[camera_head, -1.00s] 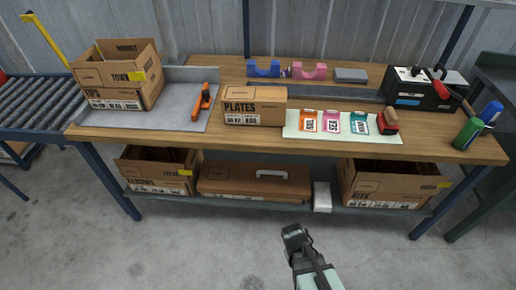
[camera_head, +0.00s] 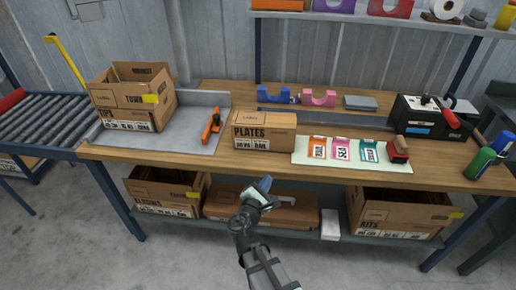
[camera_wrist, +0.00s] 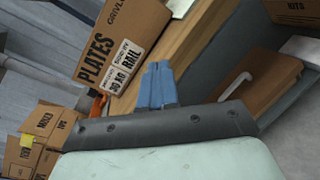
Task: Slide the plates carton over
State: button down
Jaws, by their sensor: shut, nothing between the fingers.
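The plates carton (camera_head: 264,132) is a closed brown box marked PLATES, standing on the wooden workbench (camera_head: 440,173) near its front edge. It also shows in the wrist view (camera_wrist: 122,38), at upper left beyond my fingers. My gripper (camera_head: 265,184) is in front of the bench, below the carton in the head view and apart from it. Its blue fingers (camera_wrist: 158,84) are together and empty in the wrist view.
A lower shelf holds more boxes.

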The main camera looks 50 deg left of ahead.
jog(key=s+a+r+n+y, duration=0.2)
jog(key=a+n+y, duration=0.1)
jog(key=n, duration=0.4)
jog(key=n+g+y, duration=0.1)
jog(key=n+g, duration=0.1)
jog(key=n, duration=0.2)
send_near(259, 142)
jog(key=x, duration=0.6)
jog(key=shift+w+a+f, duration=0.1)
jog(key=shift+w+a, duration=0.15)
jog(key=shift+a, duration=0.05)
jog(key=x, duration=0.9)
jog(key=shift+w+a, duration=0.2)
jog(key=shift+w, duration=0.05)
jog(key=shift+s, duration=0.1)
